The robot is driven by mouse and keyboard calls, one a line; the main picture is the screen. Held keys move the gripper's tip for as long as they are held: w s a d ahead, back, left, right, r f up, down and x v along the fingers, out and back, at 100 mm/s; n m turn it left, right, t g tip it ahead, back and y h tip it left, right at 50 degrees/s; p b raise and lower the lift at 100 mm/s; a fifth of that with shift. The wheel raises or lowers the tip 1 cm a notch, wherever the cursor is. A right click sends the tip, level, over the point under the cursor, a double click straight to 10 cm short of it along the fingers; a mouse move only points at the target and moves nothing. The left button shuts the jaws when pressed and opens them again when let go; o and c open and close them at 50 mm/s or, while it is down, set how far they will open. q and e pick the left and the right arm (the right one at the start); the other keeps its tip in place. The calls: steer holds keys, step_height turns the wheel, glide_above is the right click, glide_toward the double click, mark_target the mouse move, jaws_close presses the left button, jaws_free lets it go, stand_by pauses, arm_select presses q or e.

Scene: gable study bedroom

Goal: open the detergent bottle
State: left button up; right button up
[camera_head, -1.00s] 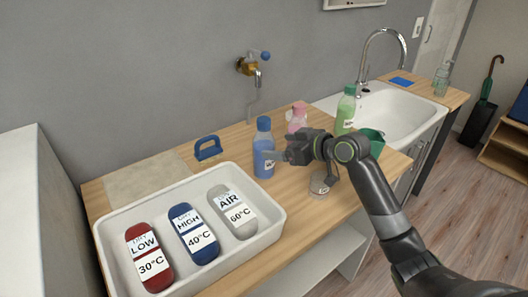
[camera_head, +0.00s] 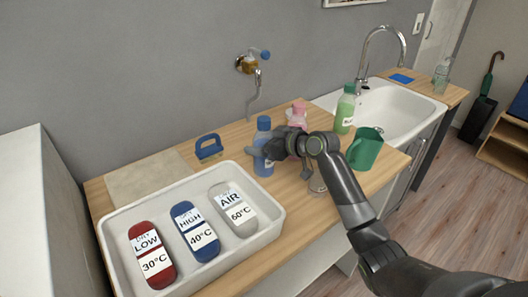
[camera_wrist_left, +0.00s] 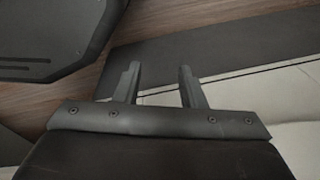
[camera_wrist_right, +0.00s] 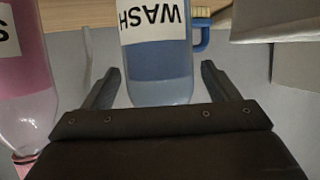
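A blue bottle with a blue cap (camera_head: 264,124) stands upright on the wooden counter; its label reads WASH in the right wrist view (camera_wrist_right: 157,65), where it appears upside down. My right gripper (camera_head: 257,154) is at the bottle's body, below the cap, and hides part of it. Its two fingers (camera_wrist_right: 160,88) are apart, one on each side of the bottle, with gaps showing. A pink bottle (camera_head: 297,115) and a green bottle (camera_head: 345,110) stand to the right. My left gripper (camera_wrist_left: 158,85) is open and empty, away from the counter.
A white tray (camera_head: 275,222) with red, blue and grey labelled pieces is at front left. A blue-handled brush (camera_head: 209,148) lies behind it. A green mug (camera_head: 365,149) stands right of my right arm, near the sink (camera_head: 400,112). A wall tap (camera_head: 250,65) is above.

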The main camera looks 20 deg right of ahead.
mark_target(264, 119)
steer(key=c, duration=1.3)
step_height(264, 119, up, 10)
steer(key=shift+r+b, duration=0.1)
steer(key=shift+b, duration=0.65)
